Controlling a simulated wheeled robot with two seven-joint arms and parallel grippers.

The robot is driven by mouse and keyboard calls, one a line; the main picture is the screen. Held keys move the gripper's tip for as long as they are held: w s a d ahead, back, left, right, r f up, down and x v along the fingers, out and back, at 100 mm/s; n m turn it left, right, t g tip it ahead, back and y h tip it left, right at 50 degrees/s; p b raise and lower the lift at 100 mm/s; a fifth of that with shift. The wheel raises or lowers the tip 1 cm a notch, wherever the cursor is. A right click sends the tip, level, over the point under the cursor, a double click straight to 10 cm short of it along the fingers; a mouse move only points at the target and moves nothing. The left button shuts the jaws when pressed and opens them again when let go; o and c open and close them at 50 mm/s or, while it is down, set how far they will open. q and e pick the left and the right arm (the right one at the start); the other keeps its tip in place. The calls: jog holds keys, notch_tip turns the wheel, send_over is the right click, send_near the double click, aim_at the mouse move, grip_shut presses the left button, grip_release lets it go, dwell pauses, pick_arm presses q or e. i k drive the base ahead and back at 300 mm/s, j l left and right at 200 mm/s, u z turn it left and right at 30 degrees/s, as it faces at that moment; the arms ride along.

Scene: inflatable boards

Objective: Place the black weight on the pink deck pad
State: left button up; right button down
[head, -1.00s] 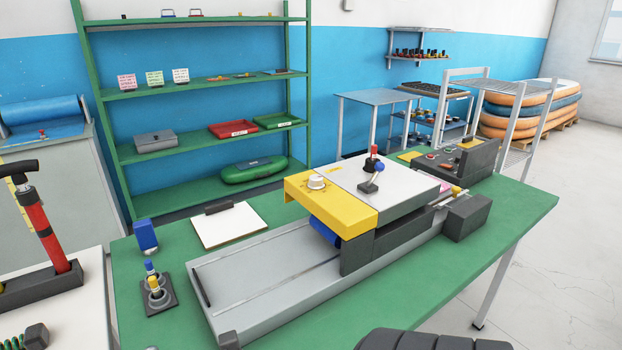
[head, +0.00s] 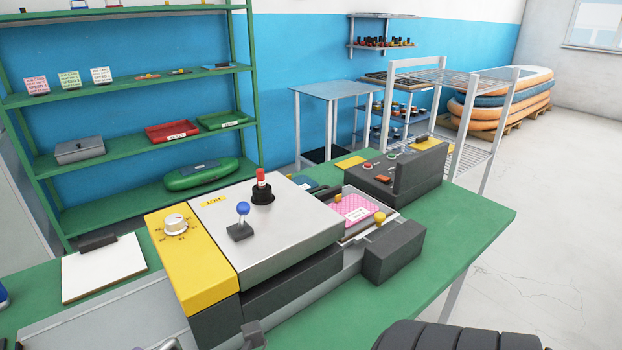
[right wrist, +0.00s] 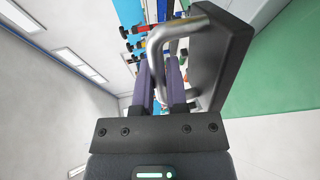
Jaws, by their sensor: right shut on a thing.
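The pink deck pad (head: 343,208) lies in a shallow tray at the right end of the grey-and-yellow machine in the head view. A white label covers part of it. The black weight (right wrist: 224,60) is a dark slab with a bent metal handle (right wrist: 160,40) in the right wrist view. My right gripper (right wrist: 165,72) is shut on that handle, with the slab to the right of the fingers. The weight and right fingers do not show in the head view. My left gripper is not in view.
The machine (head: 285,230) with its knob and levers stands on the green table (head: 478,215). A dark block (head: 393,252) with a yellow knob stands beside the pad's tray. A grey control box (head: 390,178) stands behind. The table's right end is clear.

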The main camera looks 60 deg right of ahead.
aim_at(354, 212)
jog(key=k+l+z, duration=0.1)
jog(key=l, duration=0.55)
jog(key=k+l+z, duration=0.1)
jog(key=l, duration=0.5)
jog(key=l+z, duration=0.15)
jog(key=l, duration=0.5)
jog(key=k, duration=0.05)
